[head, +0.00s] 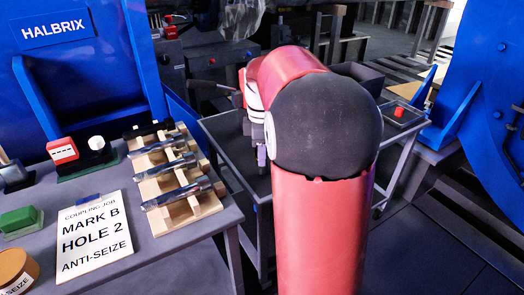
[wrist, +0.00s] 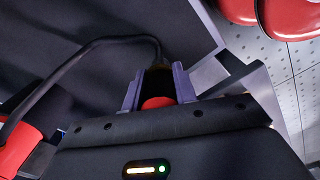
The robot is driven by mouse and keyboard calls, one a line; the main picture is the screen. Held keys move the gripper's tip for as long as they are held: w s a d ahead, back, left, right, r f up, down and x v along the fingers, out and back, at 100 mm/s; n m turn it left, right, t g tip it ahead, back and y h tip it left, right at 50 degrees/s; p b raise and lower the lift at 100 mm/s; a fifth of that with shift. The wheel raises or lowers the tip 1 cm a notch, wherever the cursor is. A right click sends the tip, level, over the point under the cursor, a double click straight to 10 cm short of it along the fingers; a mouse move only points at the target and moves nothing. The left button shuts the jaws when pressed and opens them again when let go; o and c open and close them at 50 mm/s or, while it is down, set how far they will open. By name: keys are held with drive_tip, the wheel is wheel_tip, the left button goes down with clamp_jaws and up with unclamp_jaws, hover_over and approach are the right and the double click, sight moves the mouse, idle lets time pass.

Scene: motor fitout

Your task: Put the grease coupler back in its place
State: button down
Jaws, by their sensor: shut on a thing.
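In the wrist view my gripper (wrist: 157,88) is shut on a short black and red piece with a brassy end, which I take to be the grease coupler (wrist: 157,80). A black hose (wrist: 100,42) arches from its far end to the left, down toward a red part (wrist: 18,148) at the left edge. In the head view my gripper (head: 262,155) shows beside my arm, pointing down over the grey cart (head: 222,128). The coupler is not clearly visible there. I cannot make out its place in either view.
The left bench (head: 150,262) holds a job card (head: 94,236), a wooden rack (head: 205,203) with several metal studs, and small boxes. A dark tray (head: 414,118) with a red piece (head: 399,112) is at the cart's right. Blue machine frames stand on both sides.

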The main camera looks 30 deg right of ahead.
drive_tip(key=shift+f+b, duration=0.75)
drive_tip(key=shift+f, duration=0.7)
idle(0.5)
drive_tip(key=c, duration=1)
unclamp_jaws()
drive_tip(key=shift+c, duration=0.2)
drive_tip(key=shift+r, duration=0.1)
wheel_tip(320, 180, up, 8)
drive_tip(key=shift+f+p, duration=0.15)
drive_tip(key=shift+p, duration=0.4)
drive_tip(key=shift+s+d, duration=0.1)
